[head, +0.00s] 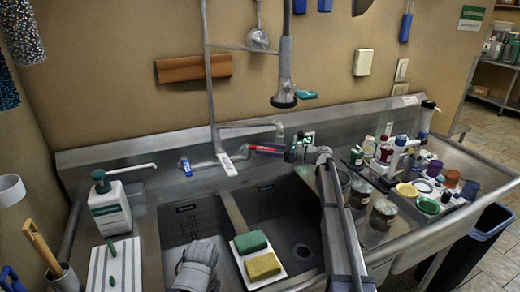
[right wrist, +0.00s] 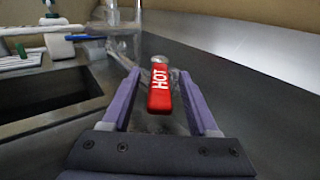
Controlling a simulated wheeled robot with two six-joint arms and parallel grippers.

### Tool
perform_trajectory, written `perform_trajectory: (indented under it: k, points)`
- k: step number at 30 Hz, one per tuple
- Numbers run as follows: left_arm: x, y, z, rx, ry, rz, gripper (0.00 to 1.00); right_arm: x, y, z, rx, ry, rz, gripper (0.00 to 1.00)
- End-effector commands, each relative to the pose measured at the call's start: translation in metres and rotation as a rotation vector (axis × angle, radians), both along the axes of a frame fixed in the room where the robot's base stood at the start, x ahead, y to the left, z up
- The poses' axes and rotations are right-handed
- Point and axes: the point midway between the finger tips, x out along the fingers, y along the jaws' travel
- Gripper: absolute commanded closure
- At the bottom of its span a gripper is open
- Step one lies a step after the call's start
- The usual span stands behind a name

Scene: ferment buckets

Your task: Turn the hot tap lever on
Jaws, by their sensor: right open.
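The hot tap lever is red with white HOT lettering, and it shows in the right wrist view (right wrist: 160,90) between my fingers. In the head view the red lever (head: 264,149) is at the back of the sink, right of the faucet. My right gripper (right wrist: 162,95) is open, with one purple finger on each side of the lever and a gap visible on both sides. In the head view my right gripper (head: 281,151) reaches in from the right at the lever. The jaws of my left gripper do not show.
The faucet (head: 226,163) with its tall pipe stands left of the lever. A hanging spray head (head: 284,98) is above. A blue lever (head: 186,167) is farther left. A soap bottle (head: 110,206), sponges (head: 262,266) and jars (head: 383,213) stand around the sink.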

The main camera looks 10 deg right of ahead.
Motion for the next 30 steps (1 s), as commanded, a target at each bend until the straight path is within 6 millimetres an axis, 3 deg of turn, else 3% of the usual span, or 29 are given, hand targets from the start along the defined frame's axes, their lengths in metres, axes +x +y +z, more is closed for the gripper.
perform_trajectory:
  k: [6,10,23,26,30]
  points:
    - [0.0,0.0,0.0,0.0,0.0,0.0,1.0,-0.016,-0.033,0.0,0.0,0.0,-0.003,0.4]
    - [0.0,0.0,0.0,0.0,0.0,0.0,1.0,-0.022,-0.045,0.0,0.0,0.0,-0.001,0.4]
    - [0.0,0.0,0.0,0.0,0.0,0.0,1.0,-0.025,-0.051,0.0,0.0,0.0,-0.001,0.4]
    - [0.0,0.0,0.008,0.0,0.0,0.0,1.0,-0.025,-0.051,0.008,0.0,0.0,-0.001,0.4]
    - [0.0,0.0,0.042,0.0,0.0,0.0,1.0,-0.025,-0.051,0.042,0.0,0.0,-0.001,0.4]
